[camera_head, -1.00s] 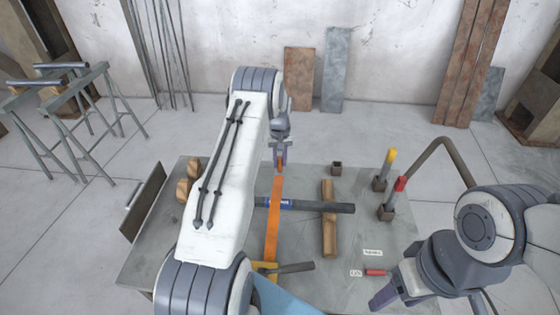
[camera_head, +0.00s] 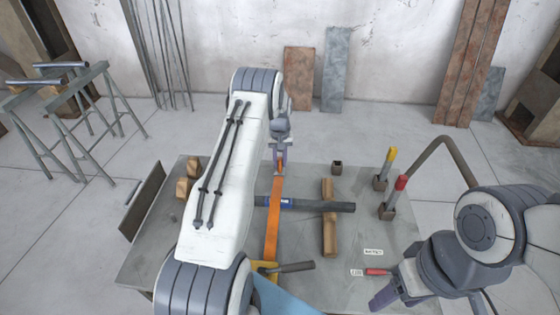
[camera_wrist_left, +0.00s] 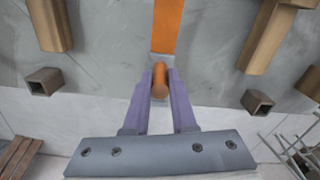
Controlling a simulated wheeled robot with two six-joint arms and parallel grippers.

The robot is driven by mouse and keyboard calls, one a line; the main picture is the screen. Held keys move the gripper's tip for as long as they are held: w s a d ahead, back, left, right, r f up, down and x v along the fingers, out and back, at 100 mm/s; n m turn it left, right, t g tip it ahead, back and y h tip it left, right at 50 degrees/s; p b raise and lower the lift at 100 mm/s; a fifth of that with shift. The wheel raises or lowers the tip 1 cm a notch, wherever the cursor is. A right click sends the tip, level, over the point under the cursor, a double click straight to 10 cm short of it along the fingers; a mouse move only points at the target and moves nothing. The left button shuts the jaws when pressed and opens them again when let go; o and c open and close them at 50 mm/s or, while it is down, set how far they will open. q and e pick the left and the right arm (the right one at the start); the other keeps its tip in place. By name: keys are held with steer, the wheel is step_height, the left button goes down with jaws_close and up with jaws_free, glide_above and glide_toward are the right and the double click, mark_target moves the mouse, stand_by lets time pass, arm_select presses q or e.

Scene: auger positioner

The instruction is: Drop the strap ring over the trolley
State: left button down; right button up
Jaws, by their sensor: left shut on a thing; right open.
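My left gripper (camera_head: 280,166) is shut on the end of an orange strap, over the far edge of the grey table. In the left wrist view an orange rounded piece (camera_wrist_left: 160,82) sits between the purple fingers of my left gripper (camera_wrist_left: 160,75). The orange strap (camera_head: 274,220) runs from there toward the table's near side and crosses the dark bar (camera_head: 325,206). A yellow piece (camera_head: 264,267) with a dark handle lies at its near end. I cannot tell which part is the trolley. My right gripper (camera_head: 384,299) is open and empty over the near right.
A wooden bar (camera_head: 328,235) lies under the dark bar. Wooden blocks (camera_head: 186,188) sit at the table's left. Yellow-topped (camera_head: 388,165) and red-topped (camera_head: 396,195) posts stand in sockets at the right. An empty socket (camera_head: 337,167) stands near the far edge.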

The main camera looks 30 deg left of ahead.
mark_target(280, 172)
arm_select(q)
steer(key=shift+f+b, duration=1.45)
steer(key=shift+f, duration=0.7)
steer(key=c, duration=0.7)
jaws_free()
steer(key=shift+o, duration=0.2)
steer(key=shift+r, duration=0.1)
step_height(280, 172, up, 10)
steer(key=shift+r+b, duration=0.15)
steer(key=shift+b, duration=0.6)
